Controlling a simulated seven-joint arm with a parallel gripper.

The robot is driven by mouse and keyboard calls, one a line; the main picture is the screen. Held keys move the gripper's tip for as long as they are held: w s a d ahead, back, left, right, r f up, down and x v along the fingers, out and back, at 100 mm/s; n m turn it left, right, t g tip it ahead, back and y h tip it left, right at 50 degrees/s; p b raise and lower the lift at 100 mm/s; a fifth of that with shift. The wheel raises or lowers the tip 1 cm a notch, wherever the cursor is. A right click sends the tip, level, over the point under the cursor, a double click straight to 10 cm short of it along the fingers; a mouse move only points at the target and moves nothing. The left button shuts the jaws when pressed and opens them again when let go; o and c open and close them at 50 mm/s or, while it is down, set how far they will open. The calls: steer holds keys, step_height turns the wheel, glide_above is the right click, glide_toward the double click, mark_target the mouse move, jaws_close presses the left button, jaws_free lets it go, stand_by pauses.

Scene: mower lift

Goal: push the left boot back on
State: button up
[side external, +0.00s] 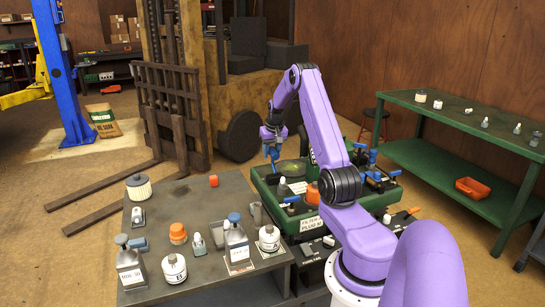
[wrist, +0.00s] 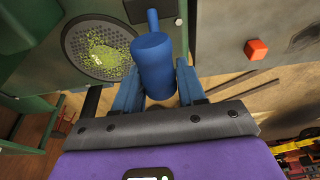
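A blue boot (wrist: 153,65), a thick cylinder with a narrow stub, sits between the two blue fingers of my gripper (wrist: 158,90) in the wrist view. The fingers look shut on it; the contact itself is partly hidden. In the side view my gripper (side external: 271,138) points down above the left end of the green mower (side external: 262,186), with the blue piece (side external: 272,154) below it. The mower's round grille (wrist: 100,50) with green clippings lies beside the boot in the wrist view. The seat for the boot cannot be made out.
A grey bench (side external: 200,196) with bottles, jars and orange caps stands at front left. A red block (wrist: 256,50) lies on its top in the wrist view. A forklift (side external: 175,100) stands behind. A green shelf bench (side external: 460,115) is at right. Blue fittings (side external: 362,155) stand on the mower's right side.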

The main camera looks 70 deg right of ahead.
mark_target(282, 177)
steer(key=shift+s+a+r, duration=0.2)
steer(key=shift+s+a, duration=0.3)
steer(key=shift+s+a+r, duration=0.15)
steer(key=shift+s+a, duration=0.3)
steer(key=shift+s, duration=0.05)
steer(key=shift+s+a, duration=0.8)
steer(key=shift+s+a+f, duration=0.4)
steer(key=shift+s+a, duration=0.2)
steer(key=shift+s+a+f, duration=0.35)
steer(key=shift+s+a, duration=0.2)
steer(key=shift+c, duration=0.3)
steer(key=shift+s+a+f, duration=0.8)
steer(key=shift+f, duration=0.25)
steer(key=shift+s+a+f, duration=0.3)
steer(key=shift+f, duration=0.2)
steer(key=o, duration=0.7)
steer(key=shift+w+r, duration=0.1)
steer(key=shift+r, duration=0.05)
